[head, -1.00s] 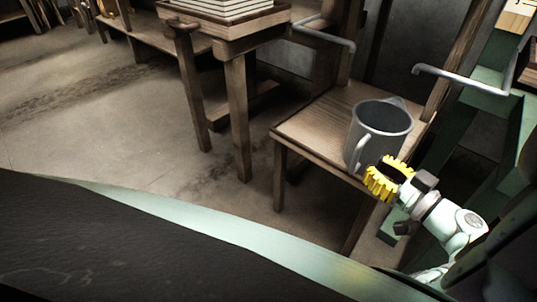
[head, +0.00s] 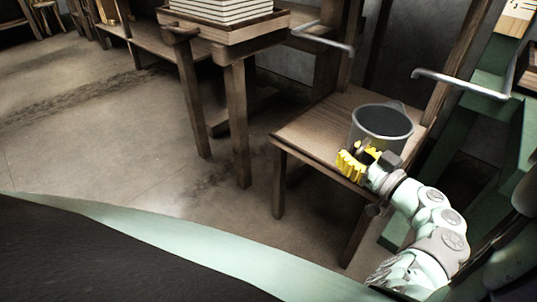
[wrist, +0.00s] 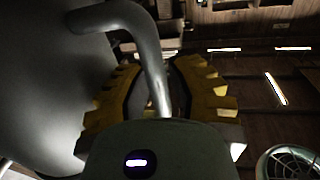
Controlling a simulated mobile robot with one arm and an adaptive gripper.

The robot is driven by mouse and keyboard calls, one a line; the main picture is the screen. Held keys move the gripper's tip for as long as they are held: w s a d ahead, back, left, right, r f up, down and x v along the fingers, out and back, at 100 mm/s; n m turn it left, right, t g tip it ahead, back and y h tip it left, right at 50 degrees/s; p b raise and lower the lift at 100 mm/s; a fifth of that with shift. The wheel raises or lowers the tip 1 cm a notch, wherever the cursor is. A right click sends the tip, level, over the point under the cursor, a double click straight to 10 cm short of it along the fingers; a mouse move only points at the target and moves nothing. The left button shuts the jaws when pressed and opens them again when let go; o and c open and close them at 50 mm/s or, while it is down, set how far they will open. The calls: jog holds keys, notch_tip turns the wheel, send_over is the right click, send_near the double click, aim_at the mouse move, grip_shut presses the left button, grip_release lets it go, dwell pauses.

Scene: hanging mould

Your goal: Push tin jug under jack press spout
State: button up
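The grey tin jug (head: 392,121) stands upright on the wooden stool-like stand (head: 312,131), near its right side. My gripper (head: 359,160), with yellow ridged fingers, is at the jug's near left side, at its handle. In the wrist view the jug's grey wall (wrist: 45,90) fills the left side. Its curved handle (wrist: 151,50) runs down between the yellow fingers, which are apart; I cannot tell whether they touch it. A grey pipe spout (head: 325,39) reaches over the stand's back left. Another pipe spout (head: 460,83) is at the right.
A wooden table (head: 240,48) with a stack of white slabs (head: 222,8) stands at the back left. Green framework (head: 488,135) stands right of the stand. The stand's left half is bare. Open floor (head: 90,130) lies to the left.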

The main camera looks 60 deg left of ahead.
grip_shut()
jog(key=shift+c, duration=0.9)
grip_release()
jog(key=o, duration=0.3)
jog(key=d+p, duration=0.2)
jog(key=d, duration=1.3)
jog(key=shift+w+d+p, duration=0.3)
jog(key=shift+d+p, duration=0.1)
